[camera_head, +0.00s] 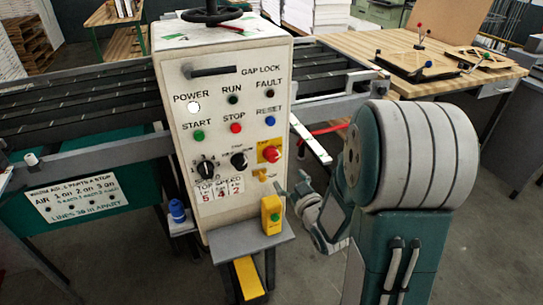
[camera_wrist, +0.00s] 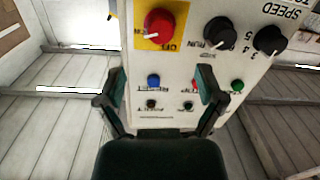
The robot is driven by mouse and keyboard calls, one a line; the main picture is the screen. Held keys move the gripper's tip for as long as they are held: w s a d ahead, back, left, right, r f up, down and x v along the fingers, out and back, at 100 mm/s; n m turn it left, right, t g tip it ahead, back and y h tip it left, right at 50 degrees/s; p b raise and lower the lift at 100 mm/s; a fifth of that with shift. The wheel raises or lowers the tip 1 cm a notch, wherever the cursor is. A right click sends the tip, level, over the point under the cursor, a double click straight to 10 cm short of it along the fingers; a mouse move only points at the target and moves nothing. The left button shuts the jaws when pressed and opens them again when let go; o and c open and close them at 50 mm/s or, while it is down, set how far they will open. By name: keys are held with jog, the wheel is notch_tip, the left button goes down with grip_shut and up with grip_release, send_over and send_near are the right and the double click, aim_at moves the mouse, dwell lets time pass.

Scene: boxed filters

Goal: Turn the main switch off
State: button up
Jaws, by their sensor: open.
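The main switch is a red rotary knob on a yellow square plate (camera_head: 270,152), low on the right of the control panel. It also shows in the wrist view, where the panel is upside down, as a red knob (camera_wrist: 158,24) with a pale mark and ON/OFF lettering partly readable beside it. My gripper (camera_head: 293,187) is in front of the panel, below and right of the switch, in the head view. In the wrist view my gripper (camera_wrist: 160,88) has its fingers spread wide, with nothing between them. The knob lies beyond the fingertips, apart from them.
The control panel (camera_head: 222,80) carries a white power light (camera_head: 194,107), a green start button (camera_head: 198,135), a red stop button (camera_head: 236,128), a blue reset button (camera_head: 270,121) and black dials (camera_head: 239,160). A yellow box with a green button (camera_head: 271,216) stands below the switch.

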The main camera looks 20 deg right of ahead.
aim_at(274, 159)
jog(key=shift+t, duration=0.3)
jog(key=w, duration=1)
jog(key=shift+w+a+f, duration=0.1)
jog(key=shift+w+a, duration=0.15)
jog(key=c, duration=1.1)
